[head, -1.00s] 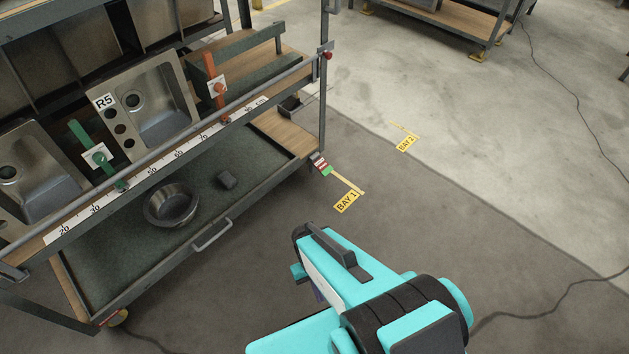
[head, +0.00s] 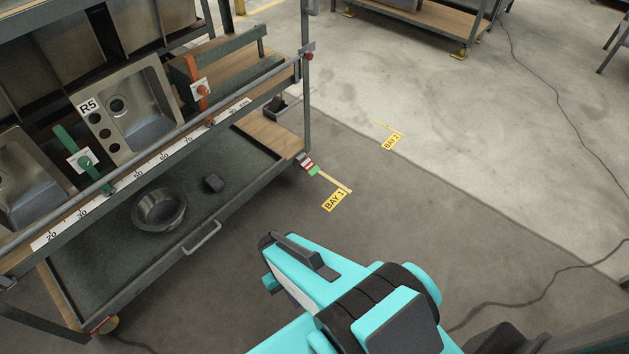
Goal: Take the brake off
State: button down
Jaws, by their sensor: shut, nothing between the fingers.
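The rack (head: 205,222) on castors stands at the left. At its near right lower corner is a small red-and-white striped piece with a green end (head: 310,166), which looks like a brake pedal or its marker. My gripper (head: 268,263) is shut and empty, over the floor in front of the rack, apart from both corners. Its fingertips are partly hidden by its turquoise body.
A yellow BAY 1 label (head: 335,200) lies on the floor.

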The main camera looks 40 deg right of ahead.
aim_at(309, 167)
jog(key=z, duration=0.05)
jog(key=i, duration=1)
jog(key=u, duration=0.15)
jog(key=k, duration=0.95)
jog(key=z, duration=0.15)
jog(key=i, duration=0.65)
